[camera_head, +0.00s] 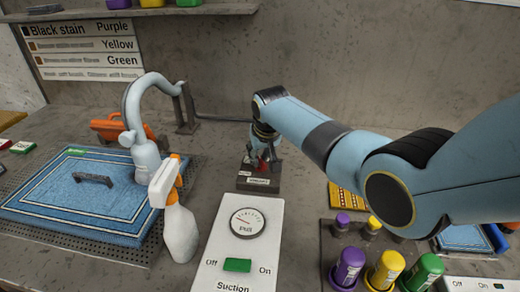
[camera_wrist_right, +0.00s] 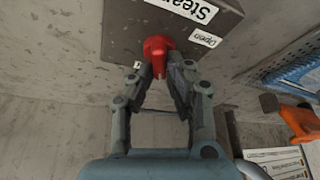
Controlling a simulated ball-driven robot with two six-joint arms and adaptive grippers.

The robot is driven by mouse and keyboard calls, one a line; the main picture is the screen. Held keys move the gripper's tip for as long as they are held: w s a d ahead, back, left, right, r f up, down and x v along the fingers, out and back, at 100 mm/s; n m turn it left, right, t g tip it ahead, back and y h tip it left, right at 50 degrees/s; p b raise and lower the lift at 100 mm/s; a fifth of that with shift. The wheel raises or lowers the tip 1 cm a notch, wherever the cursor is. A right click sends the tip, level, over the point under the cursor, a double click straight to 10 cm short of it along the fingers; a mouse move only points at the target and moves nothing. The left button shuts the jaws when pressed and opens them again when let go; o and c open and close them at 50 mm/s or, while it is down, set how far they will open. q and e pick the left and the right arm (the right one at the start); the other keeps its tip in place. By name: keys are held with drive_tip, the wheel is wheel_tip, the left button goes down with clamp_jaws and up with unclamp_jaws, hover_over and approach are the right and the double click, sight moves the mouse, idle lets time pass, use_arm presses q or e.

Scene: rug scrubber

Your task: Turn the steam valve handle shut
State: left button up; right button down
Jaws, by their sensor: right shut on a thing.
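The steam valve is a small dark box (camera_head: 259,184) standing behind the suction panel in the head view. Its red handle (camera_wrist_right: 157,48) shows clearly in the wrist view, between my right fingertips. My right gripper (camera_wrist_right: 160,72) is shut on the handle, with a fingertip on each side. In the head view my right gripper (camera_head: 262,158) reaches down onto the valve and hides most of the handle. The wrist view shows the box (camera_wrist_right: 125,25) with a "Steam" label and an "Open" label beside the handle. My left gripper is not in view.
A white suction panel (camera_head: 215,270) with a gauge and green switch stands in front of the valve. A spray bottle (camera_head: 181,228), blue rug (camera_head: 80,212) and curved pale-blue wand (camera_head: 145,150) are left. Purple, yellow and green bottles (camera_head: 386,268) stand right.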

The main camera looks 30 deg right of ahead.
drive_tip(key=m, duration=0.2)
drive_tip(key=m+h, duration=0.1)
drive_tip(key=shift+s+f+m+g, duration=0.2)
drive_tip(key=shift+f+m+g, duration=0.1)
drive_tip(key=shift+m, duration=0.1)
drive_tip(key=shift+s+m+h, duration=0.1)
drive_tip(key=shift+m+h, duration=0.2)
drive_tip(key=shift+m, duration=0.2)
drive_tip(key=shift+s+f, duration=0.1)
drive_tip(key=shift+f, duration=0.05)
drive_tip(key=c, duration=1.3)
unclamp_jaws()
drive_tip(key=shift+w+r, duration=0.2)
drive_tip(key=shift+r, duration=0.3)
drive_tip(key=v, duration=1.1)
drive_tip(key=shift+a+r, duration=0.1)
drive_tip(key=shift+a, duration=0.05)
